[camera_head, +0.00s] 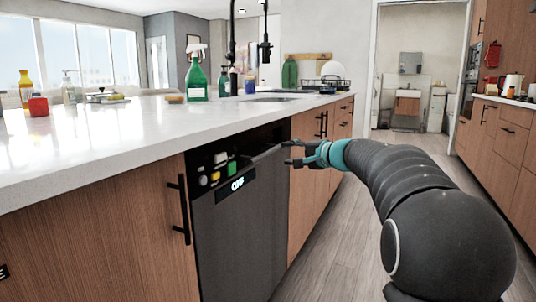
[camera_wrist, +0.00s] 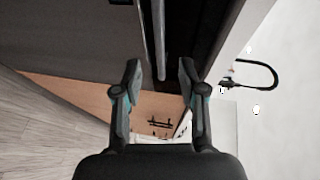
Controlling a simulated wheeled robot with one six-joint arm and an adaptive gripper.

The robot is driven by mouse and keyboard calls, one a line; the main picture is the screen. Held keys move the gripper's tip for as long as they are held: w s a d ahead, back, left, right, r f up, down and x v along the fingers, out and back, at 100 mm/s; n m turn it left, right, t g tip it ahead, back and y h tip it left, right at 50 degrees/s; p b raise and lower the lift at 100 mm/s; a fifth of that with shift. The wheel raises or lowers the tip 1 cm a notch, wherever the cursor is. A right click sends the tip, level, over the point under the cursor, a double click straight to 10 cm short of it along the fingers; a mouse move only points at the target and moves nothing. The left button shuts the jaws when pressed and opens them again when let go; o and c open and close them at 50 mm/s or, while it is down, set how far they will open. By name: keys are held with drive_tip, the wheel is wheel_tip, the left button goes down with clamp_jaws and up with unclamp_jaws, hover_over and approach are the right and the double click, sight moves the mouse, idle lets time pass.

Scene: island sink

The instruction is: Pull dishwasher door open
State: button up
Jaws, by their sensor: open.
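The dishwasher door (camera_head: 240,240) is a dark grey panel under the island counter, with a lit display (camera_head: 237,185) near its top. It looks shut or nearly shut. A bar-like edge (camera_head: 264,155) runs along its top, below a dark recess. My gripper (camera_head: 288,153) is open at the right end of this edge, reaching in from the right. In the wrist view, my gripper (camera_wrist: 158,68) has its two fingers apart, with a thin grey bar (camera_wrist: 158,40) extending down between them. I cannot tell whether either finger touches it.
Coloured buttons (camera_head: 216,170) sit at the dishwasher's upper left. A black cabinet handle (camera_head: 180,208) is left of it. The white counter (camera_head: 130,125) overhangs above. A green spray bottle (camera_head: 196,78) stands on the counter. The wooden floor (camera_head: 340,240) before the island is open.

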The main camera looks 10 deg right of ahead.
sight(271, 152)
drive_tip(key=x, duration=1)
drive_tip(key=shift+p, duration=0.35)
drive_tip(key=shift+c, duration=0.2)
clamp_jaws()
drive_tip(key=shift+a, duration=0.1)
